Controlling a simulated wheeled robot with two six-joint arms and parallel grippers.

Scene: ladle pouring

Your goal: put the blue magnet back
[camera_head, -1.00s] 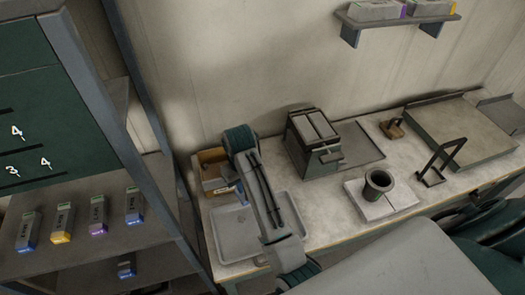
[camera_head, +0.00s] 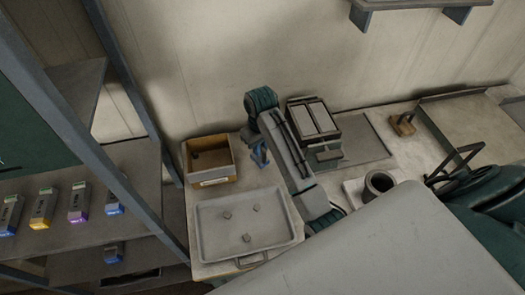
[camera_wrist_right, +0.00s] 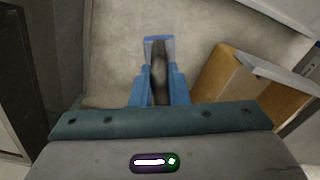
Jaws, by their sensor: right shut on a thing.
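My right gripper (camera_head: 260,158) is just right of the open cardboard box (camera_head: 187,158), over the back of the bench, apart from the box. In the right wrist view, my right gripper (camera_wrist_right: 159,90) has its blue fingers shut on the blue magnet (camera_wrist_right: 158,42), a dark bar with a blue end. The magnet cannot be made out clearly in the head view. The box also shows in the right wrist view (camera_wrist_right: 222,72), to the right of the fingers. My left gripper is not in view.
A grey tray (camera_head: 215,240) with three small grey lumps lies in front of the box. A metal box with a slotted top (camera_head: 312,118) stands right of my arm. A dark cup (camera_head: 379,184) stands farther right. A shelf rack (camera_head: 140,165) is at the left.

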